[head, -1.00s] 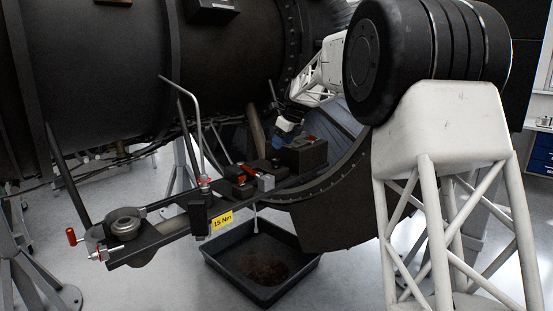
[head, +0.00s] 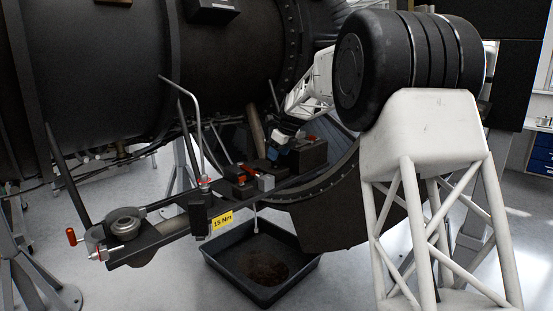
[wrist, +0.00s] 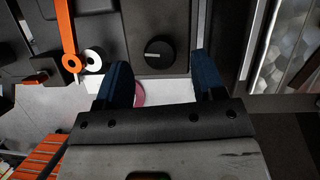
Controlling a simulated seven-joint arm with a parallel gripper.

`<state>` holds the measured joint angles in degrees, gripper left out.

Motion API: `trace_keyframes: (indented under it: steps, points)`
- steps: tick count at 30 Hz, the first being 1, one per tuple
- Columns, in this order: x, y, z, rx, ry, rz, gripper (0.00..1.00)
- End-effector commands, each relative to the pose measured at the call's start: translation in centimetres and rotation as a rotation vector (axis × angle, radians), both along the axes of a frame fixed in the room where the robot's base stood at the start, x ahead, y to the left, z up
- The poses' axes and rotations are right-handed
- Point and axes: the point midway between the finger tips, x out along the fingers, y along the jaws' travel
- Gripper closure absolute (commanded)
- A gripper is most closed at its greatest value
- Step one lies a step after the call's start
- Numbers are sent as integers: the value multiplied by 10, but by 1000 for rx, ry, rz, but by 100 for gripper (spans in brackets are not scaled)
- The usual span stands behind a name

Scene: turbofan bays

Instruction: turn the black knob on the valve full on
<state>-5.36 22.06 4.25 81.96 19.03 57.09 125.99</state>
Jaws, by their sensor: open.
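The black knob (wrist: 159,52) shows in the wrist view as a round dial with a pale pointer line lying roughly level across its face. It sits on a dark valve block (wrist: 180,22). My gripper (wrist: 160,80) is open, its two blue fingers pointing toward the block. The knob lies just beyond the fingertips, between their lines, and nothing is between the fingers. In the head view my gripper (head: 277,150) is beside the dark block (head: 307,153) on the bench rail; the knob's face cannot be made out there.
An orange lever (wrist: 67,35) stands left of the knob. In the head view a bent grey tube (head: 192,105) rises from the rail near a yellow "15 Nm" label (head: 222,220). A black drip tray (head: 225,262) lies on the floor below. The large dark engine casing (head: 110,70) fills the back.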

Motion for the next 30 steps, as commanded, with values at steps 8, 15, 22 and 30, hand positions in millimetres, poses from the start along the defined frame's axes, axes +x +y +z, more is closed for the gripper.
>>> trace_keyframes:
  steps: [8,15,22,30]
  points:
    - [6,7,-21,0,0,1,37]
    - [6,8,-24,0,0,1,37]
    - [6,8,-24,0,0,0,53]
    - [6,8,-24,0,0,1,86]
